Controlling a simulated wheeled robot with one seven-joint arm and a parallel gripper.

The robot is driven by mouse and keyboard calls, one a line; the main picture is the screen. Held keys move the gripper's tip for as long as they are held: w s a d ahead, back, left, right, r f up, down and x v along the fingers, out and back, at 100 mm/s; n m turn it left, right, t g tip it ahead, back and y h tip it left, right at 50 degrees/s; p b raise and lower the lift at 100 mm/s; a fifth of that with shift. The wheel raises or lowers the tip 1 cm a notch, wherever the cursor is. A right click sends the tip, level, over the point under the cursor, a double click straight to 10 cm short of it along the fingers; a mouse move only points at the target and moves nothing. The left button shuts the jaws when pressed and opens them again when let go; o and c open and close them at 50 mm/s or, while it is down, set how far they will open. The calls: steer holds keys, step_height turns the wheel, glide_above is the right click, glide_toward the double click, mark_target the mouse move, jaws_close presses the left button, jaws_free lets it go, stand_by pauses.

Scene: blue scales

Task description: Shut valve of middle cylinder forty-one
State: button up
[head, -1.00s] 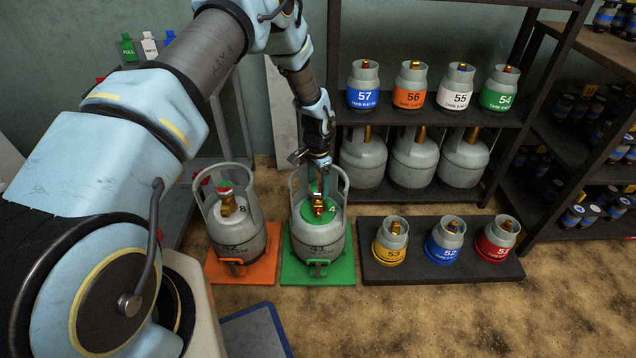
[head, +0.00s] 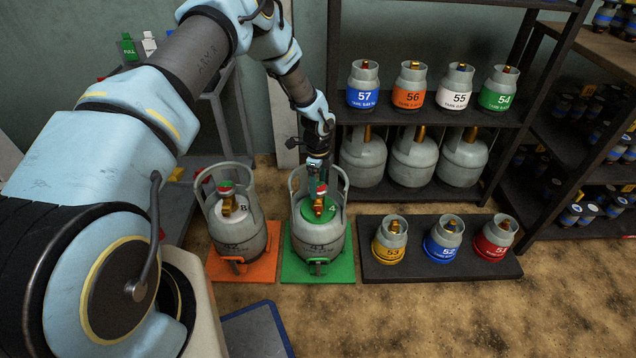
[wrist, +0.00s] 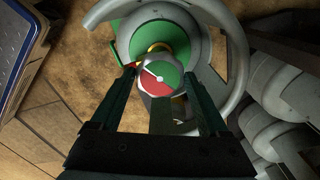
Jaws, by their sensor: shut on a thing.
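Cylinder forty-one (head: 318,245) is a grey gas bottle with a green collar and a guard handle, upright on a green mat (head: 342,270). Its valve has a round red and green knob (wrist: 160,78) with a white pointer, above a brass stem. The knob also shows just below my gripper in the head view (head: 321,189). My gripper (wrist: 159,73) points down from above, its fingers on either side of the knob, shut on it. In the head view my gripper (head: 318,180) is inside the guard handle, and its fingertips are hard to make out.
A similar cylinder (head: 238,238) stands on an orange mat to the left, close by. Small cylinders (head: 443,247) stand on a dark board to the right. A shelf (head: 430,118) with more cylinders is behind. The floor in front right is clear.

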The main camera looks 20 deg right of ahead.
mark_target(318, 186)
steer(key=m, duration=0.6)
stand_by(0.6)
steer(key=o, duration=1.2)
steer(key=shift+o, duration=0.2)
step_height(318, 186, up, 11)
steer(key=p, duration=0.1)
steer(key=shift+p, duration=0.4)
steer(key=shift+f, duration=0.1)
